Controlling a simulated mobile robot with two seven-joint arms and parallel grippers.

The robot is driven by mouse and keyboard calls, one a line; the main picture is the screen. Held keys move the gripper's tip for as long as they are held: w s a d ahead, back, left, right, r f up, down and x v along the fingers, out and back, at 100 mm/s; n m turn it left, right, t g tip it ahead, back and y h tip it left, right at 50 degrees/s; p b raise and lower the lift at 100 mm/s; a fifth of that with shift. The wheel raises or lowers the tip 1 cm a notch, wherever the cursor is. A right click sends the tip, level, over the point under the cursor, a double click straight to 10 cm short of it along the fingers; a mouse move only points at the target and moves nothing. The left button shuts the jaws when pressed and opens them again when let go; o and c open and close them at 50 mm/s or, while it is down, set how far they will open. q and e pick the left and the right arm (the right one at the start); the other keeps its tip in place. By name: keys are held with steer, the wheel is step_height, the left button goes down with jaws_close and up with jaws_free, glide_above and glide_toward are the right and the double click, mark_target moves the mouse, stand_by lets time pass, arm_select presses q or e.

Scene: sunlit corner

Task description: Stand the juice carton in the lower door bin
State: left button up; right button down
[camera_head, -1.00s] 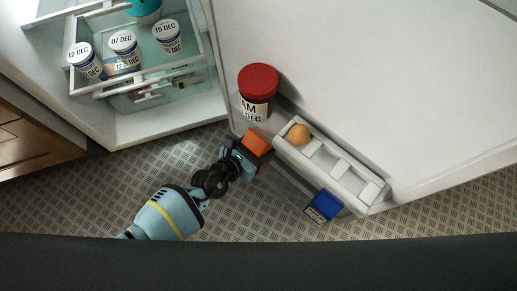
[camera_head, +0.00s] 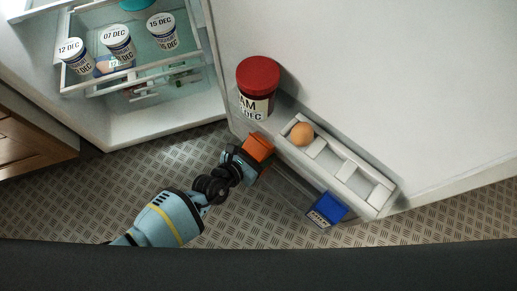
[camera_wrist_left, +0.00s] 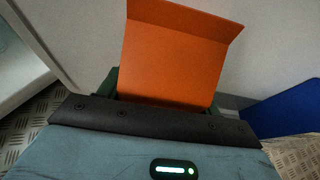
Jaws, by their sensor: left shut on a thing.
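The orange juice carton (camera_head: 258,147) is in my left gripper (camera_head: 248,158), at the open fridge door beside the lower bin. In the left wrist view the orange carton (camera_wrist_left: 172,55) stands up between the fingers, its lower part hidden by the gripper. The lower door bin (camera_head: 290,186) is see-through and lies below the egg rack; the gripper partly hides its left end. I cannot tell whether the carton touches the bin floor. My right gripper is not in view.
A red-lidded jar (camera_head: 257,88) and an egg rack (camera_head: 337,165) with one egg (camera_head: 302,133) sit higher on the door. A blue carton (camera_head: 327,209) stands at the lower bin's right end. Dated tubs (camera_head: 117,45) fill a fridge drawer at upper left.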

arm_select(q)
steer(key=o, duration=1.6)
steer(key=shift+f, duration=0.1)
steer(key=shift+c, duration=0.2)
steer(key=shift+o, duration=0.3)
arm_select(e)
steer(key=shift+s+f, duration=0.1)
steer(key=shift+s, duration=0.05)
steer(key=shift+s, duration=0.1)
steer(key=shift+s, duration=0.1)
arm_select(q)
steer(key=shift+r, duration=0.2)
steer(key=p+v, duration=0.4)
steer(key=v, duration=0.8)
steer(key=shift+p, duration=0.4)
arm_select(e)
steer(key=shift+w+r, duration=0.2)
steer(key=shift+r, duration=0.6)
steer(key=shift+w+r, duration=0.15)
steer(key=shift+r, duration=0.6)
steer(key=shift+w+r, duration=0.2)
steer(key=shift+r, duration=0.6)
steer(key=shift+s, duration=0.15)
